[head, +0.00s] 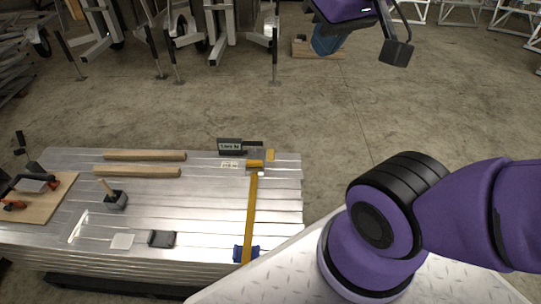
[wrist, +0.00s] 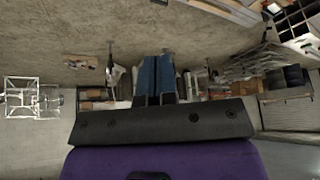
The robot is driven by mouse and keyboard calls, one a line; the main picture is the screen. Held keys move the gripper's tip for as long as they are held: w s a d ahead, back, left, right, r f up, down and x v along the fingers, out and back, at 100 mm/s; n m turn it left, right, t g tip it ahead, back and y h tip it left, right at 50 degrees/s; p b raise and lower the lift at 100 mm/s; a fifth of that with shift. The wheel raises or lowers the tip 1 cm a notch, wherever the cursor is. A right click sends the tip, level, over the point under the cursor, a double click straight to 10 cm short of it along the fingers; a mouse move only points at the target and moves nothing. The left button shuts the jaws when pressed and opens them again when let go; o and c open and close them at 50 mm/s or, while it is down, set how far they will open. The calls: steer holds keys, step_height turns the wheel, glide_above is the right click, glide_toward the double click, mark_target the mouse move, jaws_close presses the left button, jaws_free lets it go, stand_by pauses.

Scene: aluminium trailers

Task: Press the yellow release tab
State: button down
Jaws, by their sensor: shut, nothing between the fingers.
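In the head view a small yellow tab (head: 270,156) stands at the far right part of the stacked metal panels, just right of a dark labelled block (head: 230,146). An orange-yellow block (head: 255,163) lies close by, at the far end of a long yellow bar (head: 251,215). I cannot tell for certain which yellow piece is the release tab. My gripper (head: 325,42) is high at the top of the head view, beyond the panels and well apart from the yellow pieces. Its blue fingers are together and empty. They also show in the wrist view (wrist: 155,79), where no yellow tab is visible.
The metal panel stack (head: 205,205) carries two wooden bars (head: 137,172), a mallet (head: 115,199), a dark grey block (head: 162,239) and a blue clamp piece (head: 245,253). A wooden board (head: 45,198) lies at left. The concrete floor (head: 180,110) beyond is mostly clear.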

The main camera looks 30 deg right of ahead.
steer(key=w+d+n, duration=0.1)
steer(key=w+n, duration=0.1)
steer(key=w, duration=0.9)
steer(key=n+g, duration=0.5)
steer(key=n, duration=0.4)
glide_above(270, 159)
step_height(270, 159, down, 59)
steer(key=shift+w+d+f, duration=0.15)
steer(key=shift+d+f, duration=0.1)
steer(key=shift+f, duration=0.25)
step_height(270, 159, down, 14)
